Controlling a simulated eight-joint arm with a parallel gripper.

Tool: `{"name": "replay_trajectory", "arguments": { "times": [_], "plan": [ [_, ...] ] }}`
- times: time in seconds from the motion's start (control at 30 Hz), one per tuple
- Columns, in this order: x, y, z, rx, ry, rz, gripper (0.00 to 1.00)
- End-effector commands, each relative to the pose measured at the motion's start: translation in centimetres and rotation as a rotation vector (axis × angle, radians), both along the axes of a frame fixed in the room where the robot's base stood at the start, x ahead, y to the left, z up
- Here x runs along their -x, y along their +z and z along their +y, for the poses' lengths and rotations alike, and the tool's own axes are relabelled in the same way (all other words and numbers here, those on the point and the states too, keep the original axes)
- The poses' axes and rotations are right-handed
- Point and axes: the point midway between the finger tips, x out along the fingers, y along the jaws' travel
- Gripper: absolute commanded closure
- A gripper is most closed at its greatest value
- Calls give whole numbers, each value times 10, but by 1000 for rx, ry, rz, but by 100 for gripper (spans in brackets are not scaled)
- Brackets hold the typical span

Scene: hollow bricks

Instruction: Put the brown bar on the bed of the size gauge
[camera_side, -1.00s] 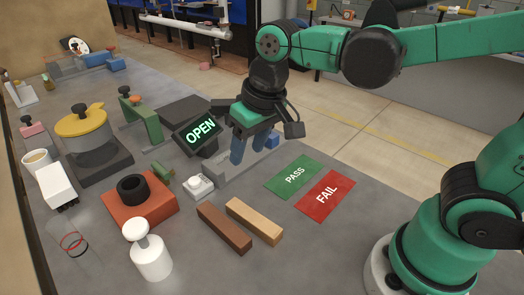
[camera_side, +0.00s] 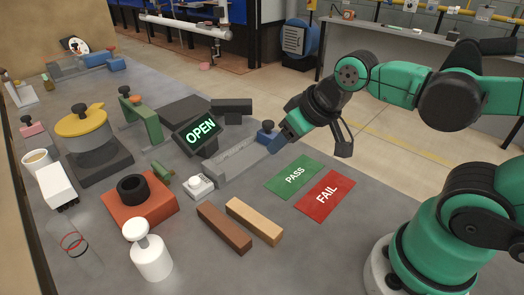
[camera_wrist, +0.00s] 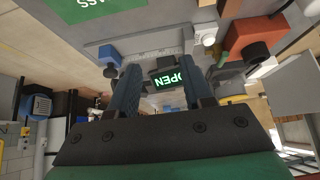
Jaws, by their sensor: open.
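The brown bar (camera_side: 224,229) lies flat on the table beside a lighter wooden bar (camera_side: 254,221). The size gauge's long grey bed (camera_side: 237,164) lies behind them, with no bar visible on it. Its black display (camera_side: 199,133) reads OPEN, and a blue block with a dark knob (camera_side: 266,134) stands by its far right end. My gripper (camera_side: 278,144) is tilted near that right end, away from the brown bar. In the wrist view my gripper (camera_wrist: 161,75) has its two blue fingers apart and empty, with the display (camera_wrist: 170,80) seen upside down between them.
Green PASS (camera_side: 293,176) and red FAIL (camera_side: 325,195) mats lie right of the bars. A white button box (camera_side: 199,186), an orange block with a black ring (camera_side: 138,200) and a white knobbed cylinder (camera_side: 150,257) stand left. The table's front middle is clear.

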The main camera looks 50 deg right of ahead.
Motion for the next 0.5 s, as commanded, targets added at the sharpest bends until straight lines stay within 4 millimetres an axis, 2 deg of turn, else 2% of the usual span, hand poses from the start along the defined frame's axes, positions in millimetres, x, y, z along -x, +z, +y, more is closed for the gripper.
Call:
{"name": "replay_trajectory", "arguments": {
  "times": [0.13,0.27,0.5],
  "plan": [
    [-13,-3,23,-30,17,115,55],
    [-26,-15,50,-46,25,252,55],
    [-37,-51,100,-22,16,476,55]
  ]
}}
